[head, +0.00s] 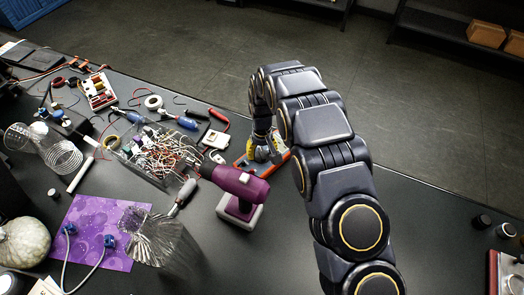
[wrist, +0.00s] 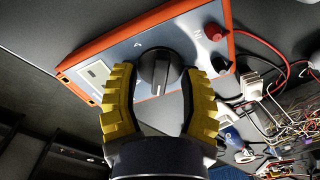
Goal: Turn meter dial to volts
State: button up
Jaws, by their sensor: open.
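The meter (wrist: 190,42) is a box with a grey-blue face and an orange rim; it fills the upper part of the wrist view. Its black dial (wrist: 158,70) has a light pointer line and sits at the middle of the face. My gripper (wrist: 158,72) is open, with one yellow ribbed finger on each side of the dial. I cannot tell whether the fingers touch it. In the head view the meter (head: 279,160) lies on the bench, mostly hidden behind my gripper (head: 264,150). The dial's labels are too small to read surely.
A purple drill (head: 238,188) stands close to the meter. A clear bin (head: 130,160) of tangled wires sits to its left. Red and black plugs (wrist: 216,32) with leads are on the meter's face. The bench (head: 300,265) is clear in front of the drill.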

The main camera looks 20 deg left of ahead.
grip_shut()
jog(key=shift+m, duration=0.3)
jog(key=m, duration=0.8)
jog(key=shift+f, duration=0.1)
dwell(0.5)
jog(key=shift+o, duration=0.3)
grip_release()
